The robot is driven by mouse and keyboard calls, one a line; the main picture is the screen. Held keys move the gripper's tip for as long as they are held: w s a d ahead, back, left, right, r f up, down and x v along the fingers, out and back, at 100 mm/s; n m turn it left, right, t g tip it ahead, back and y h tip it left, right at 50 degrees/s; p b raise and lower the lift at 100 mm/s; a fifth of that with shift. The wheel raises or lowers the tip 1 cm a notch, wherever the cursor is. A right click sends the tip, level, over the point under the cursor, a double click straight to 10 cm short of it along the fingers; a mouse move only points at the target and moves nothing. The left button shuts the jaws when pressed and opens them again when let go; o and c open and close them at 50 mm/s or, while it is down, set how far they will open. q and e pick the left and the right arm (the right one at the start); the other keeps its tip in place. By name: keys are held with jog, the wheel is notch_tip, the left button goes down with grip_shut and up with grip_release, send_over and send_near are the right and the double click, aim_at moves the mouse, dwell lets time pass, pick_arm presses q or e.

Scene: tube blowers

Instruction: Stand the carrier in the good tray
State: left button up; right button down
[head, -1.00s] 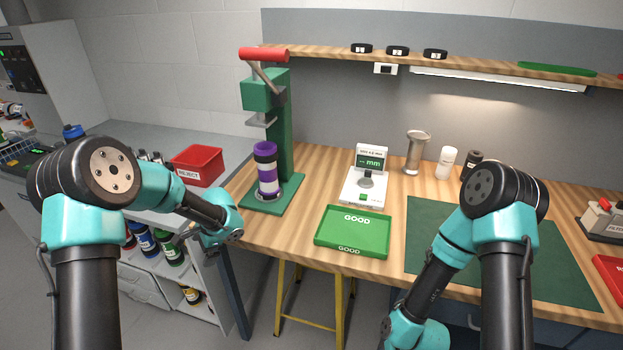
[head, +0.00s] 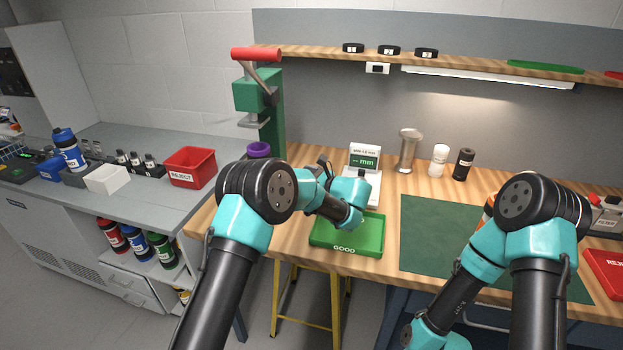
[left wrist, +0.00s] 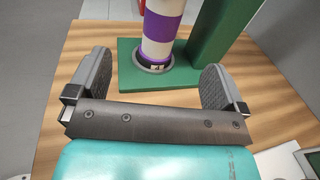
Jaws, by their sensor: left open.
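The carrier, a purple and white striped upright cylinder (left wrist: 161,28), stands in a round seat on the press's green base. In the head view only its purple top (head: 259,149) shows above my left arm. My left gripper (left wrist: 156,64) is open and empty, facing the carrier, which appears between its fingers but farther off. My right gripper is out of view below the picture.
The green press (head: 259,95) with its red handle rises above the carrier. A gauge (head: 364,160) stands behind the tray. A metal cylinder (head: 408,150) and two bottles stand further right. A red reject bin (head: 189,167) sits on the left counter.

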pick_arm(q)
jog(key=shift+d+r+t+y, duration=0.3)
jog(key=shift+d, duration=0.3)
send_near(258, 150)
jog(key=a+f, duration=0.1)
jog(key=a, duration=0.1)
jog(key=w+a+f, duration=0.1)
jog(key=a, duration=0.2)
jog(key=a+f, duration=0.1)
jog(key=a, duration=0.2)
jog(key=shift+w+f, duration=0.25)
jog(key=shift+f, duration=0.1)
jog(key=shift+c, duration=0.3)
jog(key=c, duration=0.7)
jog(key=shift+r, duration=0.1)
jog(key=shift+c, duration=0.3)
jog(key=shift+r, duration=0.1)
